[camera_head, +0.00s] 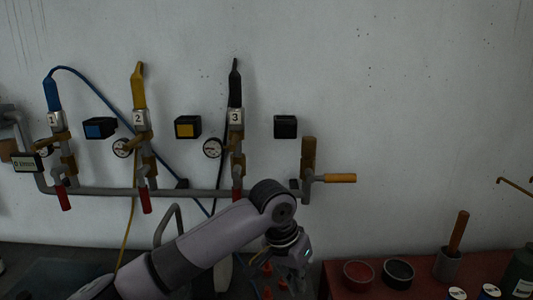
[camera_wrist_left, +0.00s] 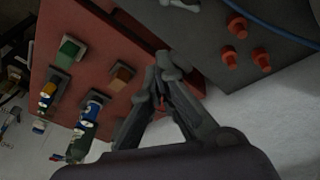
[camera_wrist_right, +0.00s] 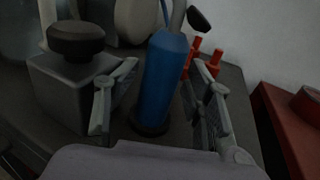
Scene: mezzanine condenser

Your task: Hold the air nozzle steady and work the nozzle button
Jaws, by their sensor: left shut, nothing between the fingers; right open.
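In the right wrist view a blue upright cylinder (camera_wrist_right: 165,80), which may be the air nozzle's handle, stands on a dark bench. A grey tube and a black tip (camera_wrist_right: 199,19) show above it. My right gripper (camera_wrist_right: 160,88) is open, with one finger on each side of the blue cylinder; I cannot tell whether either touches it. My left gripper (camera_wrist_left: 163,62) is shut and empty, with its fingertips together near the edge of a red surface. In the head view my left wrist (camera_head: 292,248) hangs over the bench and its fingers are hard to make out. I cannot pick out the nozzle button.
A grey box with a black knob (camera_wrist_right: 76,40) stands left of the blue cylinder. Several orange-red pegs (camera_wrist_left: 238,25) are close by. A red table (camera_head: 345,268) with bowls is at the right. A pipe manifold (camera_head: 110,190) with numbered valves runs along the wall.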

